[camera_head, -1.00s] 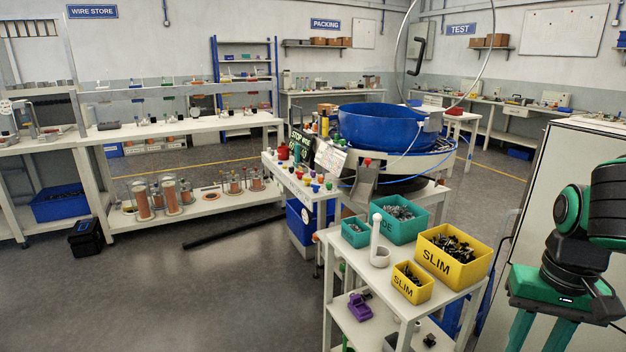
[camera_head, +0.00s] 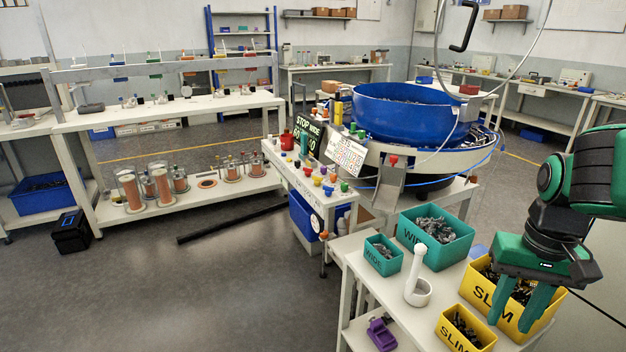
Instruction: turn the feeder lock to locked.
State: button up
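The feeder is a large blue bowl (camera_head: 405,108) on a round pale base, with a grey chute (camera_head: 390,185) at its front. A white control bench (camera_head: 283,160) stands to its left, with several coloured knobs and buttons, a dark display (camera_head: 308,138) partly reading "STOP WIDE", and a white notice (camera_head: 345,152). I cannot tell which of the small parts is the feeder lock, or how it is set. My gripper (camera_head: 515,312) is at the right, pointing down in front of the larger yellow bin, far from the bench. Its green fingers are apart, with nothing seen between them.
A white cart in front holds teal WIDE bins (camera_head: 435,238), yellow SLIM bins (camera_head: 466,330) and a white upright post with a cup (camera_head: 418,285). A purple object (camera_head: 381,334) lies on its lower shelf. Open floor (camera_head: 220,290) lies to the left.

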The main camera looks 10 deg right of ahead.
aim_at(317, 179)
jog(key=u, duration=0.9)
jog(key=k, duration=1.2)
jog(key=u, duration=1.05)
jog(key=i, duration=1.4)
jog(key=z, duration=0.85)
jog(key=i, duration=1)
jog(key=z, duration=1.05)
jog(key=i, duration=0.4)
jog(key=z, duration=0.2)
